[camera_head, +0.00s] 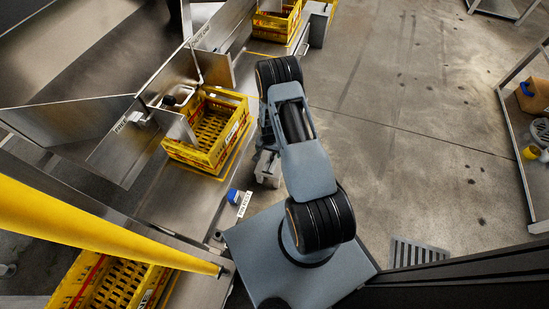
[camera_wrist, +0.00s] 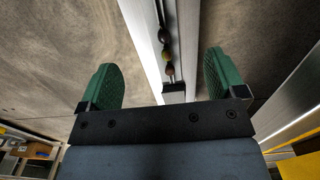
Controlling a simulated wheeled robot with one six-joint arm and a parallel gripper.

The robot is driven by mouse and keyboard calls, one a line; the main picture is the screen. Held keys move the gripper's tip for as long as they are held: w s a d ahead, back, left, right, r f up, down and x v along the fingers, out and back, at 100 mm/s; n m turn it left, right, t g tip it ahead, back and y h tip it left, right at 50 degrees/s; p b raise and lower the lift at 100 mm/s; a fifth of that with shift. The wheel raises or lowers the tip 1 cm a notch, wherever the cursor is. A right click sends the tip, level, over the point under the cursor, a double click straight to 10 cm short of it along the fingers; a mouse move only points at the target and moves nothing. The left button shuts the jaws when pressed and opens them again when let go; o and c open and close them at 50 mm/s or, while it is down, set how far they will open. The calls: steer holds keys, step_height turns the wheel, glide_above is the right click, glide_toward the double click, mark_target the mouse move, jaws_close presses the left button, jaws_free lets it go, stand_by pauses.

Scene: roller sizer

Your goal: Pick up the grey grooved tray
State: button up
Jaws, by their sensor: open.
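My gripper (camera_wrist: 160,62) is open in the wrist view, with its two green ribbed fingers wide apart and nothing between them touching. Behind the gap runs a long pale grey channel (camera_wrist: 141,40) with a groove, holding a few small dark and olive-coloured round things (camera_wrist: 167,55) and a black block (camera_wrist: 174,87). I cannot tell whether this channel is the grey grooved tray. In the head view my gripper (camera_head: 266,170) is small and partly hidden by my arm, beside the metal bench. No grey grooved tray is clearly recognisable there.
A yellow crate (camera_head: 243,104) stands on the metal bench (camera_head: 180,205) left of my arm, with a blue object (camera_head: 233,195) nearby. Another yellow crate (camera_head: 283,22) is farther back. A yellow bar (camera_head: 90,225) crosses the lower left. Concrete floor (camera_head: 420,120) on the right is mostly free.

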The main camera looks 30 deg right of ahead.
steer(key=b, duration=0.3)
glide_above(269, 167)
steer(key=f, duration=0.8)
steer(key=shift+d+f, duration=0.15)
steer(key=shift+d, duration=0.1)
steer(key=shift+s+a+f+b, duration=0.1)
steer(key=shift+f+b, duration=0.55)
steer(key=shift+f, duration=0.7)
steer(key=shift+s+a+f+b, duration=0.1)
steer(key=shift+f+b, duration=0.5)
steer(key=shift+f, duration=0.7)
steer(key=shift+c, duration=0.3)
steer(key=shift+r, duration=0.1)
steer(key=c, duration=1)
